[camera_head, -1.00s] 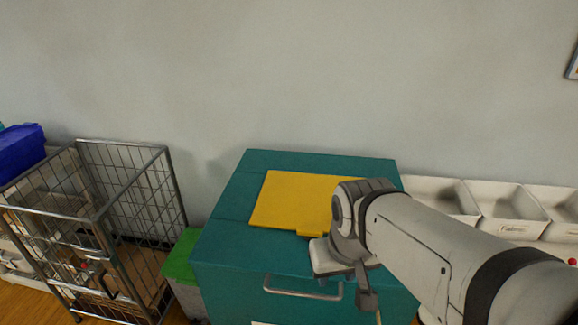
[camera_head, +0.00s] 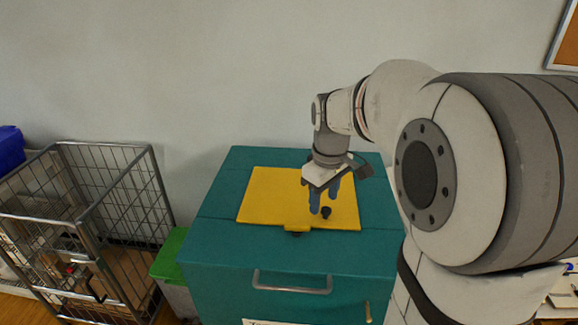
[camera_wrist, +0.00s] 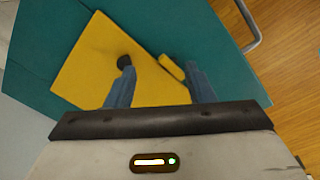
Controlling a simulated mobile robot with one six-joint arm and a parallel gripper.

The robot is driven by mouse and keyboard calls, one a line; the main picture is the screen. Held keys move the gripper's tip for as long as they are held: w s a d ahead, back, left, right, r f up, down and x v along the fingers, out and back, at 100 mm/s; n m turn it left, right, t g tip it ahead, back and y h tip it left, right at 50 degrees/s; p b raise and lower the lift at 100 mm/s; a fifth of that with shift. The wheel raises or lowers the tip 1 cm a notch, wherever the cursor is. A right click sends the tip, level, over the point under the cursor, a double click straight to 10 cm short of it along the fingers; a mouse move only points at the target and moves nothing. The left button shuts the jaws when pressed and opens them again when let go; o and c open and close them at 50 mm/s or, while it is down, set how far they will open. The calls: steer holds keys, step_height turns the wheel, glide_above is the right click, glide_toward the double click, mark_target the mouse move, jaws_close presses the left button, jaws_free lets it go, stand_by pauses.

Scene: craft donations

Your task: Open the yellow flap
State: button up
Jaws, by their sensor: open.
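The yellow flap (camera_head: 270,195) lies flat on top of a teal box (camera_head: 215,225), with a small yellow tab (camera_head: 297,228) at the middle of its front edge. It also shows in the wrist view (camera_wrist: 90,65). My gripper (camera_head: 320,209) points down over the right half of the flap, its blue-grey fingers apart with nothing between them. A dark round spot (camera_head: 326,213) shows by the fingertips; I cannot tell whether it is a knob or a shadow. In the wrist view the tab (camera_wrist: 172,67) lies ahead of the fingers, nearer the right one.
A metal handle (camera_head: 292,290) is on the box's front face. A wire cage cart (camera_head: 105,150) and a green-lidded bin (camera_head: 170,255) stand to the left. A wall rises behind. My arm hides the box's right side.

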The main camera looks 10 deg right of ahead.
mark_target(326, 209)
steer(key=w+d+f+n, duration=0.1)
steer(key=w, duration=0.1)
steer(key=w+d+f+n, duration=0.1)
steer(key=w, duration=0.2)
steer(key=w+d+f+n+g, duration=0.1)
steer(key=w+d, duration=0.1)
steer(key=w, duration=0.1)
steer(key=shift+w+d, duration=0.1)
steer(key=shift+n, duration=0.3)
step_height(326, 209, down, 8)
steer(key=shift+r, duration=0.2)
jaws_close()
steer(key=shift+r, duration=0.1)
